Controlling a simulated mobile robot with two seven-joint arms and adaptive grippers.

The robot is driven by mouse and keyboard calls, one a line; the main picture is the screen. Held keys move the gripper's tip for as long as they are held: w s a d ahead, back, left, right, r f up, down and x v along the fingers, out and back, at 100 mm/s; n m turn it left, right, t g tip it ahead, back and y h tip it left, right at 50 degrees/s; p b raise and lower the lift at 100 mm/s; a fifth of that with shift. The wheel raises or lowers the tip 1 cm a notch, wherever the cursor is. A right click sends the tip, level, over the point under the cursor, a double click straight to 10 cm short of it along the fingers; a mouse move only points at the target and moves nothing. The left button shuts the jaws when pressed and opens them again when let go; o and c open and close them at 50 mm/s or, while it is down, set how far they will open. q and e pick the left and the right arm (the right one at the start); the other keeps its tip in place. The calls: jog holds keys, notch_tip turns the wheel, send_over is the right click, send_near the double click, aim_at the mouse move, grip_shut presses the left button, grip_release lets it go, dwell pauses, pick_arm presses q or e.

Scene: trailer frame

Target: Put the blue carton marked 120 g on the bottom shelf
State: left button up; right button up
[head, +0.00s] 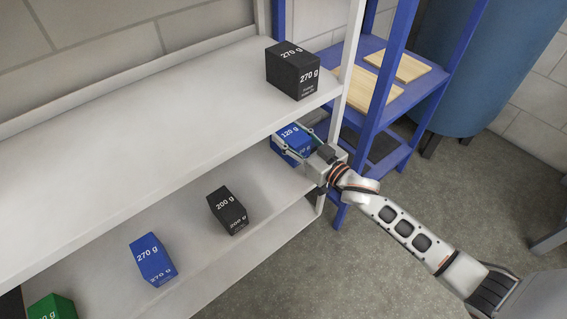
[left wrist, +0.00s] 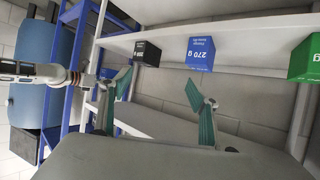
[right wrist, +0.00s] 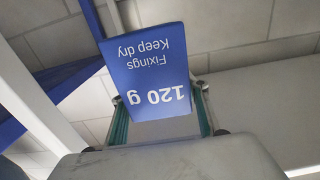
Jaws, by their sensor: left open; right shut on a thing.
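The blue carton marked 120 g (head: 291,141) is at the right end of the white rack, at the level of the middle shelf (head: 188,213). My right gripper (head: 306,148) is shut on it, with one finger on each side. In the right wrist view the carton (right wrist: 150,75) shows its label upside down between the fingers. I cannot tell whether it touches the shelf. The bottom shelf (head: 268,240) shows only as a strip below; its back is hidden. My left gripper (left wrist: 165,98) is open and empty in the left wrist view, and out of the head view.
The middle shelf holds a black 200 g carton (head: 229,211), a blue 270 g carton (head: 152,260) and a green carton (head: 52,308). A black 270 g carton (head: 293,70) stands on the upper shelf (head: 150,120). A rack post (head: 350,50) and blue rack (head: 385,70) stand close by.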

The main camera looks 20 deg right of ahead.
notch_tip(320, 180, down, 7)
jog(key=shift+s+f+b, duration=0.15)
jog(key=shift+b, duration=1.05)
jog(key=shift+f, duration=0.4)
jog(key=shift+b, duration=0.35)
notch_tip(320, 180, down, 5)
jog(key=shift+r+b, duration=0.15)
jog(key=shift+b, duration=0.9)
jog(key=shift+r, duration=0.1)
jog(key=shift+w+r, duration=0.2)
jog(key=shift+r, duration=0.1)
jog(key=shift+f, duration=0.3)
jog(key=o, duration=1.2)
jog(key=shift+c, duration=0.2)
pick_arm(q)
jog(key=d+n+h, duration=0.1)
jog(key=d+n, duration=0.4)
jog(key=d, duration=0.1)
jog(key=shift+s+t, duration=0.4)
jog(key=shift+s, duration=0.05)
